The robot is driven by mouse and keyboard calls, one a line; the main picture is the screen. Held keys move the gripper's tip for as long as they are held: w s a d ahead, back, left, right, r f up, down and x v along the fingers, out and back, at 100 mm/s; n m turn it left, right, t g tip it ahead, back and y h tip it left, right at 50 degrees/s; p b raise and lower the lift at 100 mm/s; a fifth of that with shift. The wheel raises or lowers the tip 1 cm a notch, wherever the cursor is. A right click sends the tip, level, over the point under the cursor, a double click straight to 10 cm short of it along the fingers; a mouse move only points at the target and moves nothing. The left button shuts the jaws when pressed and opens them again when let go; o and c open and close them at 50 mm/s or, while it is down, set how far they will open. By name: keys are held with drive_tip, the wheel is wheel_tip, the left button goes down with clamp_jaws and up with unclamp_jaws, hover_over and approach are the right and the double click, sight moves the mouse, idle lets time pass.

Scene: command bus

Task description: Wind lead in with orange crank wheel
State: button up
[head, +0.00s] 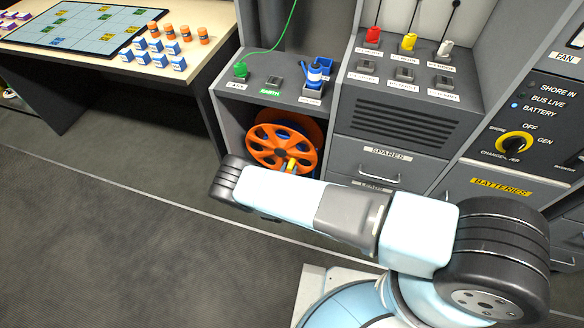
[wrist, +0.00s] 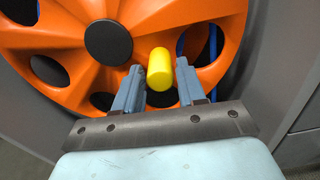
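The orange crank wheel (head: 266,152) stands upright in an open recess low in the grey cabinet, partly hidden by my arm in the head view. In the wrist view the wheel (wrist: 215,22) fills the upper left, with a dark round hub and dark openings. Its yellow handle (wrist: 160,69) sticks out toward the camera; it also shows in the head view (head: 291,165). My gripper (wrist: 157,86) is open, with one finger on each side of the handle and small gaps between. Blue lead shows behind the wheel at its right.
A drawer labelled SPARES (head: 380,160) is to the right. A table (head: 100,62) with a board and small blocks is at left. The floor at left is clear.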

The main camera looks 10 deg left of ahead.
drive_tip(key=shift+w+d, duration=0.1)
drive_tip(key=shift+w, duration=0.8)
clamp_jaws()
drive_tip(key=shift+d, duration=0.35)
drive_tip(key=shift+a, duration=0.3)
